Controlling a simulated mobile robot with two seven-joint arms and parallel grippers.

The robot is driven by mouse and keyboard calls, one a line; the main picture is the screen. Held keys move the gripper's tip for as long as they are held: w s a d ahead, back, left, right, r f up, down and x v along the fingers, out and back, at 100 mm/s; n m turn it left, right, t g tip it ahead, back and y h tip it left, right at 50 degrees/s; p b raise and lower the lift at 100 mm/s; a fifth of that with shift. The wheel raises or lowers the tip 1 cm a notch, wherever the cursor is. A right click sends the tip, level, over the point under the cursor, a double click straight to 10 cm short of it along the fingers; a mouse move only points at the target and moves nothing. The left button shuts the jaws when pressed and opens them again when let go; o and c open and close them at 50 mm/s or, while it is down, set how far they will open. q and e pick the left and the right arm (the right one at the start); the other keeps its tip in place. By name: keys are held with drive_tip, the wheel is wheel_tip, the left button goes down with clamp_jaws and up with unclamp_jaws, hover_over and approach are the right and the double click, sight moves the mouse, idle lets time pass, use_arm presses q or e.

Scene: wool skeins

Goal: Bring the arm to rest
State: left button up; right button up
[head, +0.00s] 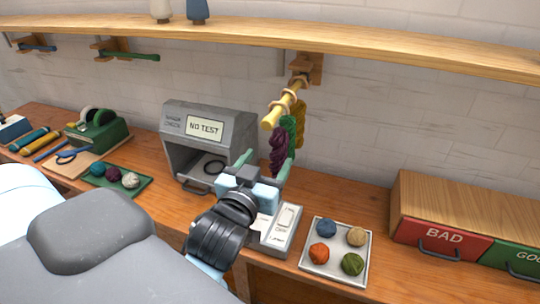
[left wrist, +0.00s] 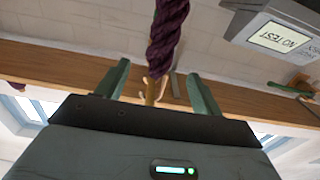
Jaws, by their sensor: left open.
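My left gripper (head: 261,167) is open and empty in the head view, fingers pointing up and away, above the bench in front of the grey tester. The gripper also shows in the left wrist view (left wrist: 158,85), its two green fingers apart. A purple skein (head: 278,152) hangs from the yellow peg (head: 271,119) just beyond the right finger. In the left wrist view the purple skein (left wrist: 166,35) appears between and beyond the fingers; I cannot tell the gap. A green skein (head: 289,128) and a mustard skein (head: 301,118) hang behind it. My right gripper is out of view.
The grey tester (head: 221,109) reads "NO TEST". A switch box (head: 287,222) stands under my left arm. A white tray (head: 309,262) with several wool balls and a cabinet with a red "BAD" drawer (head: 443,239) are to the right. A shelf (head: 385,43) runs above.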

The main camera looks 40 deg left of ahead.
use_arm(q)
drive_tip(key=shift+s, duration=0.1)
idle(0.3)
drive_tip(key=s+d+f+m+g+h, duration=0.1)
drive_tip(key=d+f+m+g+h, duration=0.15)
drive_tip(key=f, duration=1.05)
drive_tip(key=s+d+f+m+g+h, duration=0.1)
drive_tip(key=s+d+f+g, duration=0.1)
drive_tip(key=s+f, duration=0.8)
drive_tip(key=s+d+f+m+g+h, duration=0.1)
drive_tip(key=s+d+f+g+h, duration=0.1)
drive_tip(key=s+f, duration=0.9)
wheel_tip(320, 180, down, 6)
drive_tip(key=shift+d+r+g, duration=0.1)
drive_tip(key=shift+d+g, duration=0.5)
drive_tip(key=shift+g, duration=0.45)
drive_tip(key=shift+h, duration=0.25)
